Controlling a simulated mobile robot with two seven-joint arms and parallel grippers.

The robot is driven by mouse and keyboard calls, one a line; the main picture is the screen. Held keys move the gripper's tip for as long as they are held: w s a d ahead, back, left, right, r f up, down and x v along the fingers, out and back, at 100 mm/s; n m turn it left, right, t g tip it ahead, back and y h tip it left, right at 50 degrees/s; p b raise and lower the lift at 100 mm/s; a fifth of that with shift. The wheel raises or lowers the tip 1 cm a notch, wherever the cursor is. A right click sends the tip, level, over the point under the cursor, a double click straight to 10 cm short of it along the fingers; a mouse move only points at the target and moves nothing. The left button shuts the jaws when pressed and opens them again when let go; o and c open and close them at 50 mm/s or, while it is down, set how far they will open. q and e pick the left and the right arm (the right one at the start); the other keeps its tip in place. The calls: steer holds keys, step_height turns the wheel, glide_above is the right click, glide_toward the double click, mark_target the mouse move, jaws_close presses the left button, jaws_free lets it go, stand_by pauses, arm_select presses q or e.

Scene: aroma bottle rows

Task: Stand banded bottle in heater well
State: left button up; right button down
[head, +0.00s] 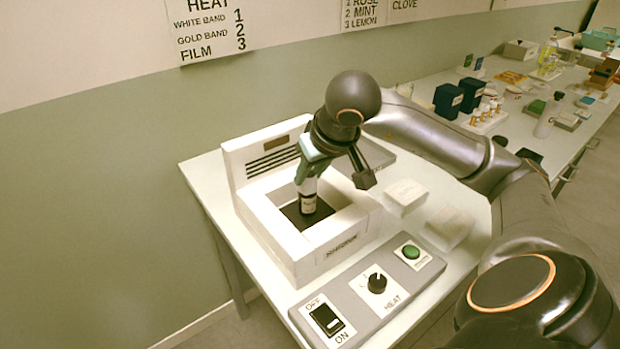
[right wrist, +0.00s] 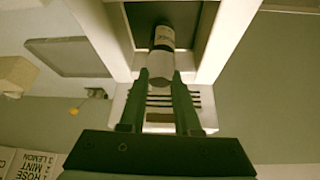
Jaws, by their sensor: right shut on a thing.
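The heater (head: 262,222) is a white box with a square well (head: 290,212) that has a dark floor. A small bottle (head: 308,197) with a white upper part, a pale label and a dark lower end stands about upright inside the well opening. My right gripper (head: 311,172) is above the well, shut on the bottle's top. In the right wrist view the fingers (right wrist: 160,78) hold the white top of the bottle (right wrist: 163,42) between the well's white walls. I cannot tell whether its base touches the floor. My left gripper is not in view.
A grey control panel (head: 350,312) with a switch, HEAT knob and green button lies in front of the heater. Two pale blocks (head: 406,192) sit to its right. A wall sign (head: 208,30) lists bands. A farther table (head: 505,125) holds blue boxes and several bottles.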

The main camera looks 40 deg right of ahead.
steer(key=shift+f, duration=0.5)
steer(key=shift+f, duration=0.15)
steer(key=c, duration=0.6)
jaws_free()
